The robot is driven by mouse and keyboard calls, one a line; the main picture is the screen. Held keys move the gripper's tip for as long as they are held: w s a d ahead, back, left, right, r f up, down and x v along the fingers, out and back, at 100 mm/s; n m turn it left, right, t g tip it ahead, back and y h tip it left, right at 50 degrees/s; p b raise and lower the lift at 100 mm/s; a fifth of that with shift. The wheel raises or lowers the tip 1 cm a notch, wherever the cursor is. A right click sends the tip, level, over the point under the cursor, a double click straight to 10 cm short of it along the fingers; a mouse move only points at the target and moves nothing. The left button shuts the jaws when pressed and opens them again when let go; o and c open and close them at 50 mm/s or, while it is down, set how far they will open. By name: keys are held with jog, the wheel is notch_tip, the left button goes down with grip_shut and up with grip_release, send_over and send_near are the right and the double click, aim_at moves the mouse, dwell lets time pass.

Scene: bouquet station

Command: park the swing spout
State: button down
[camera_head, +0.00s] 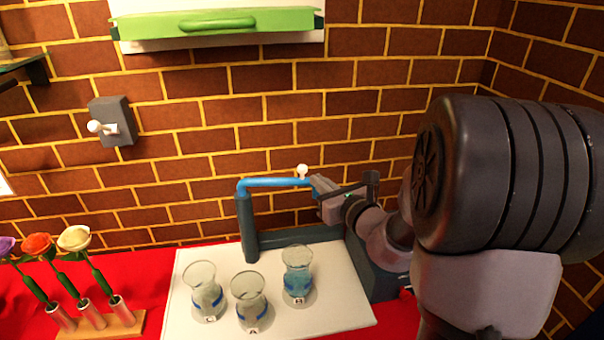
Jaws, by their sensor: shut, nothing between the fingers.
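The swing spout (270,183) is a blue tube on a dark upright post (248,228). It points right, toward my gripper, above the back of a white board. A small white knob (302,171) stands near its right end. My gripper (316,188) is shut and empty, with its tips at or very near the spout's right end. I cannot tell whether they touch it. My arm hides what lies behind it on the right.
Three glass vases, L (204,292), A (250,301) and B (297,276), stand on the white board (340,308) below the spout. A wooden flower stand (128,326) holds three flowers at left. A wall switch (111,122) and a green-handled cover (215,24) are on the brick wall.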

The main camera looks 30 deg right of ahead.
aim_at(305, 170)
jog(key=w, duration=0.3)
jog(key=w+b, duration=0.1)
jog(key=shift+w+a+f, duration=0.1)
jog(key=shift+w+f, duration=0.05)
jog(key=shift+f, duration=0.15)
jog(key=shift+w+d+p, duration=0.45)
jog(key=shift+w+d, duration=0.35)
jog(key=shift+w, duration=0.35)
jog(key=shift+s, duration=0.15)
